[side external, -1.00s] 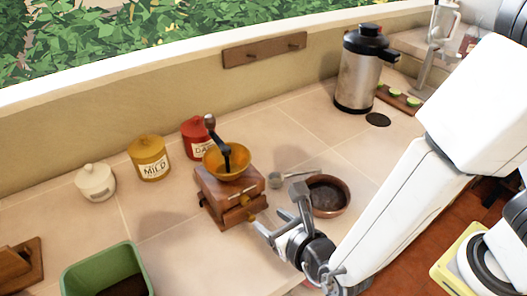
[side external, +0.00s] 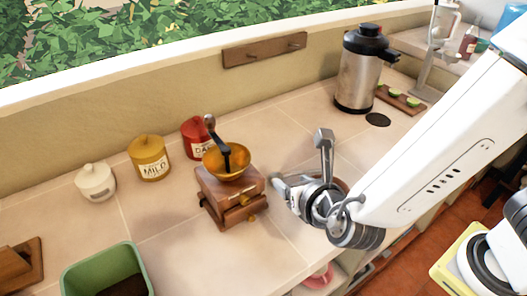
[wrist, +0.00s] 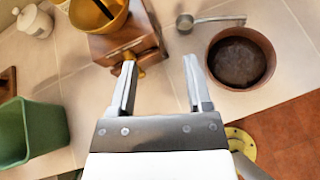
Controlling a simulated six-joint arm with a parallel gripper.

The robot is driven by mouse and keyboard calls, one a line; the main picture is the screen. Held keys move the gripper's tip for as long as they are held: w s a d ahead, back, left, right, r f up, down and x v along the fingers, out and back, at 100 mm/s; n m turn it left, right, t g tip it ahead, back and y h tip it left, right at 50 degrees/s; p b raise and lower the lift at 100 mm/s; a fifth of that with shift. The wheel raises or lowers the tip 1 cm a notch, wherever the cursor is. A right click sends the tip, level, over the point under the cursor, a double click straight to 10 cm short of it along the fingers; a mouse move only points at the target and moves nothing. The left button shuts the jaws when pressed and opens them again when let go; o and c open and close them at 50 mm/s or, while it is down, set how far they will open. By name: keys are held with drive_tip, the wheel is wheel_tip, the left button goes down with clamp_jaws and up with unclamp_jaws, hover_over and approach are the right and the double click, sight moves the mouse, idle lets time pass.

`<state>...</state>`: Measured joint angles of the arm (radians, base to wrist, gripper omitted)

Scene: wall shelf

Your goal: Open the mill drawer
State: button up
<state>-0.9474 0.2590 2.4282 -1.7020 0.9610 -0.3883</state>
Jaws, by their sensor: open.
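The wooden mill (side external: 229,183) stands on the tiled counter, with an orange bowl and a dark crank on top. Its drawer (side external: 240,213), with a brass knob (side external: 251,217), is low on the front; I cannot tell how far out it sits. My gripper (side external: 299,160) is open and empty, to the right of the mill and apart from it in the side view. In the wrist view, my gripper (wrist: 160,65) has its left finger over the mill's knob side, partly hiding the knob (wrist: 138,72); its right finger is over bare counter.
A brown bowl of dark contents (wrist: 240,58) and a metal scoop (wrist: 210,21) lie right of the mill. White, yellow (side external: 149,158) and red (side external: 197,138) jars stand behind. A green bin (side external: 105,272) is front left, a steel flask (side external: 361,70) back right.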

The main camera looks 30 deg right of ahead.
drive_tip(key=s+d+m+g+y, duration=0.15)
drive_tip(key=d+m+g, duration=0.35)
drive_tip(key=d+m, duration=0.8)
drive_tip(key=s+d+m+g+y, duration=0.15)
drive_tip(key=d+m+g, duration=0.4)
drive_tip(key=m, duration=1.35)
wheel_tip(320, 180, down, 4)
drive_tip(key=d+t, duration=0.1)
drive_tip(key=w+a+r+n, duration=0.1)
drive_tip(key=w+a+r, duration=0.3)
drive_tip(key=w, duration=0.3)
drive_tip(key=w+a+r+n, duration=0.1)
drive_tip(key=w+a+r, duration=0.2)
drive_tip(key=w+a, duration=0.3)
drive_tip(key=w+a+r+n, duration=0.2)
drive_tip(key=w+a+r, duration=0.2)
drive_tip(key=w, duration=0.5)
drive_tip(key=shift+w+a+r+y, duration=0.35)
drive_tip(key=shift+a+y, duration=0.05)
drive_tip(key=shift+a, duration=0.5)
